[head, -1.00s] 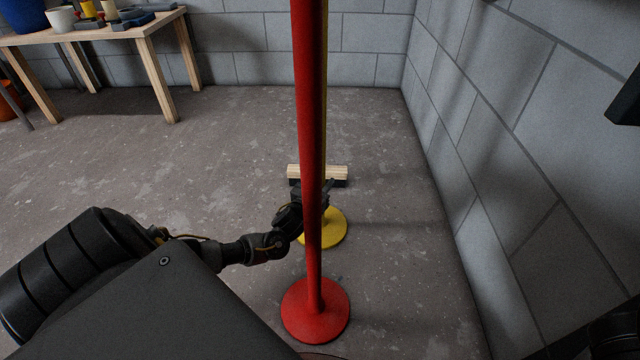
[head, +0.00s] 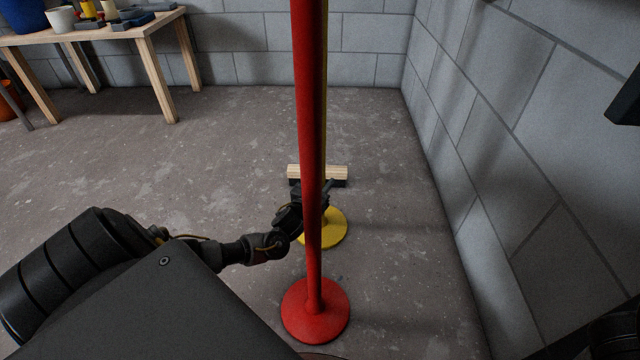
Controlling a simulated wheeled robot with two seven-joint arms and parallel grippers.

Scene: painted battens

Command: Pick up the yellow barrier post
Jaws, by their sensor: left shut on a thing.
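The yellow barrier post (head: 323,229) stands upright behind the red post, its round yellow base on the floor. Most of its pole is hidden by the red post, and only a thin strip shows along the right side. My left gripper (head: 322,190) reaches in from the left, behind the red post, and is shut on the yellow post's pole a little above its base. The grip itself is mostly hidden by the red pole. My right gripper is not in view.
A red barrier post (head: 315,313) stands upright close in front of my left gripper. A wooden batten piece (head: 318,172) with a dark underside lies behind the yellow post. A block wall (head: 510,150) runs along the right. A wooden table (head: 150,28) stands at the back left. The left floor is clear.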

